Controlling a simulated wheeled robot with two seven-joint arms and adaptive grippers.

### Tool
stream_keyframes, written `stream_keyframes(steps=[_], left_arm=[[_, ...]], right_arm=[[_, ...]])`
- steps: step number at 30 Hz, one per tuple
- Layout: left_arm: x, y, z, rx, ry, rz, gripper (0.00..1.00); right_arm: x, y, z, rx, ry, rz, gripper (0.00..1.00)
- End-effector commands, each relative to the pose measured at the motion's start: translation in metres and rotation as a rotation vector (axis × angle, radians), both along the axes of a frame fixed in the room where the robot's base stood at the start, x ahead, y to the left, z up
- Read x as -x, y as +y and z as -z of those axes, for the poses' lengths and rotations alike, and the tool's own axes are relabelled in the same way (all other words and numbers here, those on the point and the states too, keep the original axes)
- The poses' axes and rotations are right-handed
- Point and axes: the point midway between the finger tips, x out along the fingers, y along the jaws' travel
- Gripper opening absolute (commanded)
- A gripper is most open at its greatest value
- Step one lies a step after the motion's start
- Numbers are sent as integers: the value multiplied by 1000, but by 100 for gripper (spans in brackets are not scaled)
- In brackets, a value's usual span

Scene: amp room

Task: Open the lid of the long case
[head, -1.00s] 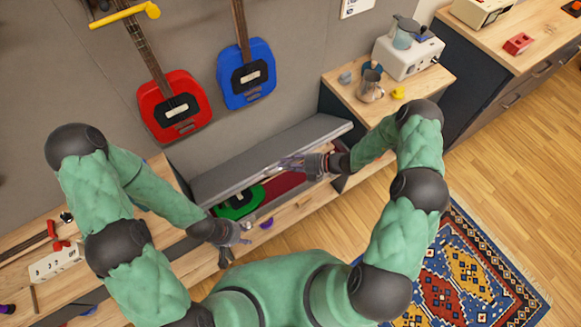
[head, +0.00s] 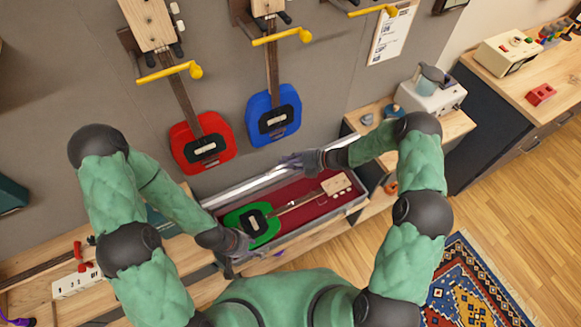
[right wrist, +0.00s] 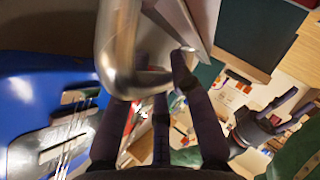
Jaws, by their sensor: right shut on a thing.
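The long case (head: 345,208) lies on the bench below the wall guitars, with its red lining and a green guitar (head: 252,223) inside showing. Its grey lid (head: 235,193) stands raised along the back side, seen nearly edge-on. My right gripper (head: 297,160) is at the lid's upper edge, shut on a curved metal handle (right wrist: 112,55) that fills much of the right wrist view. My left gripper (head: 238,252) is beside the case's front left corner, apart from the lid. It also shows in the right wrist view (right wrist: 292,107), with its fingers spread and nothing between them.
A red guitar (head: 202,143) and a blue guitar (head: 273,115) hang on the wall close behind the lid. A wooden counter (head: 450,127) with a white machine (head: 432,97) stands to the right. A power strip (head: 76,283) lies on the left bench.

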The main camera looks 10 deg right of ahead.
Motion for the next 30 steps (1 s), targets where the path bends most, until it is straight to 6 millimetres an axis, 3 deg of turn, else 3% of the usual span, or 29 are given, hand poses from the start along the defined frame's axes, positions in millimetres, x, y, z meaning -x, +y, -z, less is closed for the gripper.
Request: stream_keyframes(steps=[14, 15, 17, 30], left_arm=[[0, 0, 0, 0, 0, 0, 40], [0, 0, 0, 0, 0, 0, 40], [0, 0, 0, 0, 0, 0, 40], [0, 0, 0, 0, -1, 0, 40]], right_arm=[[-4, 0, -1, 3, -3, 0, 0], [-4, 0, -1, 3, -3, 0, 34], [-4, 0, -1, 3, -3, 0, 49], [-2, -5, -4, 0, -1, 2, 49]])
